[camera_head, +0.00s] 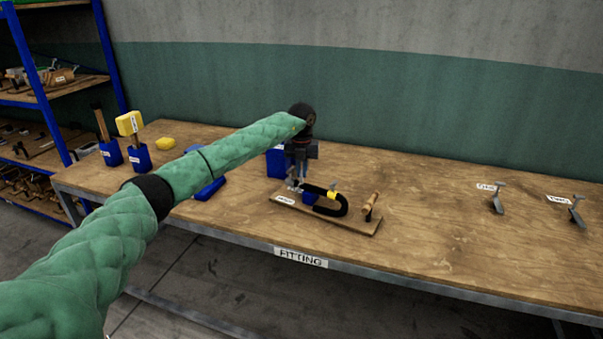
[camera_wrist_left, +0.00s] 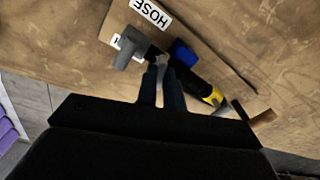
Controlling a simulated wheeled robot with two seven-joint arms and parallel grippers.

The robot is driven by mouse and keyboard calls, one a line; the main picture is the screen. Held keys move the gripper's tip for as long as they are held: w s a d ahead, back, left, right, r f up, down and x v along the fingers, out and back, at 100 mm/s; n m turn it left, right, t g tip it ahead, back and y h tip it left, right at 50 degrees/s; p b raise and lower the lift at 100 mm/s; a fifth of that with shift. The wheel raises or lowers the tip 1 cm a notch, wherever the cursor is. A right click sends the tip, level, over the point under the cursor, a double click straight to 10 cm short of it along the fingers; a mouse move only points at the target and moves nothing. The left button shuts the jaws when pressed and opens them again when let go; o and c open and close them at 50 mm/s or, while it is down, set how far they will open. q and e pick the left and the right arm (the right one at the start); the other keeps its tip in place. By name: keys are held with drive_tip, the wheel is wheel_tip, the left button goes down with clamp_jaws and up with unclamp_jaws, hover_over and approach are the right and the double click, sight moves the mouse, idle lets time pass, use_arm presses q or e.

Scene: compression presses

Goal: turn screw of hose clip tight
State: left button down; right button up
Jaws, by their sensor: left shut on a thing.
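A black curved hose (camera_head: 343,208) with a yellow band (camera_head: 333,195) lies on a wooden board on the bench. In the left wrist view the hose runs from a grey fitting (camera_wrist_left: 130,46) past a blue block (camera_wrist_left: 185,54) to the yellow band (camera_wrist_left: 214,97). My left gripper (camera_head: 295,184) points down at the hose's left end. Its fingers (camera_wrist_left: 161,84) are shut on a small silvery piece at the hose, which looks like the screw of the hose clip (camera_wrist_left: 162,60). The fingers hide most of the clip. My right gripper is not in view.
A wooden-handled tool (camera_head: 371,203) stands at the board's right end. Blue holders (camera_head: 139,157), a yellow lump (camera_head: 165,143) and a blue item (camera_head: 209,188) are left. Two grey brackets (camera_head: 497,203) stand far right. The bench (camera_head: 430,220) between is clear.

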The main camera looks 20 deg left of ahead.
use_arm(q)
drive_tip(key=shift+m+b, duration=0.45)
drive_tip(key=shift+m, duration=0.15)
drive_tip(key=shift+m+b, duration=0.6)
drive_tip(key=shift+m, duration=0.3)
drive_tip(key=shift+m+b, duration=0.5)
drive_tip(key=shift+m, duration=0.3)
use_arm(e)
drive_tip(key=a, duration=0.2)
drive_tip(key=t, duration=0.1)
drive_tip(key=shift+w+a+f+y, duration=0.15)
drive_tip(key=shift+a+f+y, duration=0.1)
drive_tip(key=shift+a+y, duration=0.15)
use_arm(q)
drive_tip(key=c, duration=1.5)
unclamp_jaws()
drive_tip(key=shift+r, duration=0.1)
